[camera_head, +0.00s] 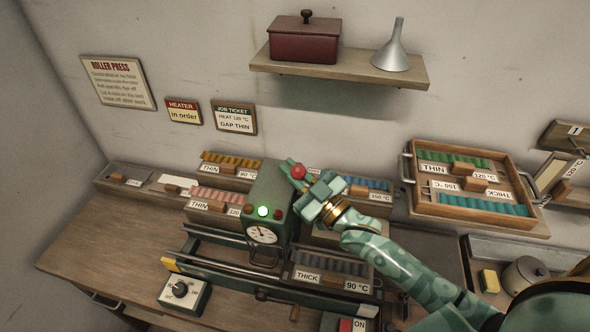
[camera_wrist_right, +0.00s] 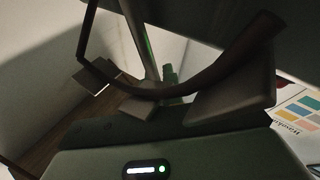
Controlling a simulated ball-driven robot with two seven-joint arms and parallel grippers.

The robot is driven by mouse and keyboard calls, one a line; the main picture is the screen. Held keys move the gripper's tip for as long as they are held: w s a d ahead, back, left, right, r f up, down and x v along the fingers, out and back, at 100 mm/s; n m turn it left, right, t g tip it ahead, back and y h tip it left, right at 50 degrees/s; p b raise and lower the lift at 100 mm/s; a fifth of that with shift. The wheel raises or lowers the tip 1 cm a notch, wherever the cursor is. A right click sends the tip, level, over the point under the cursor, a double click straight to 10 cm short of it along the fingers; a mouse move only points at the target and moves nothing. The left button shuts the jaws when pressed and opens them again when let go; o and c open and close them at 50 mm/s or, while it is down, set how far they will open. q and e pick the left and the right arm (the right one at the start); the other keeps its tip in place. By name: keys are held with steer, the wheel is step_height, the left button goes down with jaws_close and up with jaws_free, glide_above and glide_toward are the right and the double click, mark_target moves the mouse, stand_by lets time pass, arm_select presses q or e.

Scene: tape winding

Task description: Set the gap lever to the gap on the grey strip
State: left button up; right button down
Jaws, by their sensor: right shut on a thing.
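The roller press (camera_head: 268,195) is a green machine with a lit green lamp and a round dial (camera_head: 262,235). The gap lever's red ball knob (camera_head: 298,171) shows beside the press's upper right. My right gripper (camera_head: 304,182) is at the knob and shut on the lever; its fingers hide most of the lever. The right wrist view is dark, with the fingers (camera_wrist_right: 165,101) around a thin rod. The grey strip (camera_head: 331,262) lies in front of the press, with labels "THICK" (camera_head: 308,276) and "90 °C" (camera_head: 357,287). My left gripper is not in view.
A job ticket (camera_head: 234,118) on the wall reads "HEAT 120 °C, GAP THIN". Pink (camera_head: 215,194), yellow (camera_head: 231,159) and blue (camera_head: 368,183) strips lie around the press. A wooden tray (camera_head: 480,207) stands right. A control knob (camera_head: 181,290) is at the front.

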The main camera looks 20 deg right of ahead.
steer(key=shift+s+a+f+n+t+y+b, duration=0.15)
steer(key=shift+s+a+n+y+b, duration=0.15)
steer(key=shift+n+b, duration=0.3)
steer(key=shift+s+a+f+n+t+y+b, duration=0.1)
steer(key=shift+s+a+n+t+y+b, duration=0.1)
steer(key=shift+s+n+y+b, duration=0.35)
steer(key=shift+w, duration=0.15)
steer(key=c, duration=1.5)
jaws_free()
steer(key=b+v, duration=0.2)
steer(key=v, duration=1.4)
steer(key=shift+s+r, duration=0.1)
steer(key=shift+s, duration=0.2)
